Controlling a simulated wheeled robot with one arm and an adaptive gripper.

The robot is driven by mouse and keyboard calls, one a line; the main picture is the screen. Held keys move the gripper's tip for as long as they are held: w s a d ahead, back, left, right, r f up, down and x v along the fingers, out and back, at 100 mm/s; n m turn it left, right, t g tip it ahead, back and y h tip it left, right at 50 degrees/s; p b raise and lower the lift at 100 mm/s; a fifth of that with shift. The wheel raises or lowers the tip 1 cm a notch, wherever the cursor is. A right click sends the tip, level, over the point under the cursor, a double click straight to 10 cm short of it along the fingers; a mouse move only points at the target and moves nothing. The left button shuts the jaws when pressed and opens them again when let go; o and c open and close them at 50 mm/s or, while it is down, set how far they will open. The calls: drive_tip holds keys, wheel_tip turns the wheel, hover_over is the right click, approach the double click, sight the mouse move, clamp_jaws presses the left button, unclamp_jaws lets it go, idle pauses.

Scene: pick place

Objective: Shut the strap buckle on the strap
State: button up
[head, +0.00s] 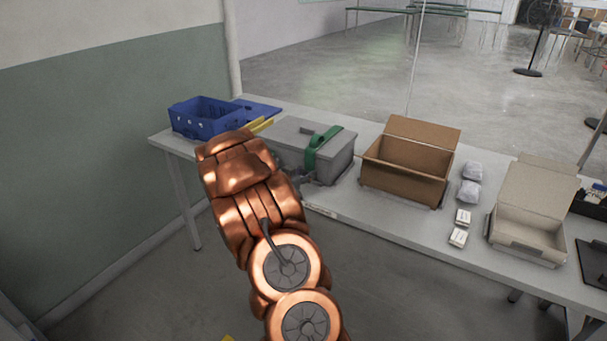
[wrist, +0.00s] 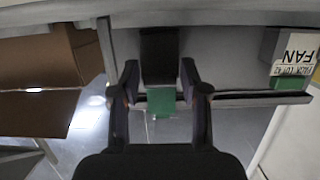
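A grey lidded box (head: 286,142) stands on the table with a green strap (head: 318,146) over its lid and down its front. In the wrist view a black part (wrist: 160,52), which looks like the strap buckle, lies against a grey surface, and a green strap piece (wrist: 162,101) shows below it. I cannot tell whether the buckle is latched. My gripper (wrist: 158,72) is open, with one finger on each side of the black part's lower end and a visible gap at each side. In the head view my arm hides the box's left front and most of my gripper.
An open brown carton (head: 405,181) stands right of the box. A blue crate (head: 203,121) is at the table's left end. Grey packets (head: 470,170), small white boxes (head: 457,237) and an open pale carton (head: 527,237) lie farther right. The table's front edge is close to my gripper.

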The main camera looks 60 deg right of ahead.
drive_tip(key=o, duration=0.4)
drive_tip(key=shift+a, duration=0.1)
drive_tip(key=v, duration=1.1)
drive_tip(key=shift+a+r, duration=0.15)
drive_tip(key=shift+a, duration=0.25)
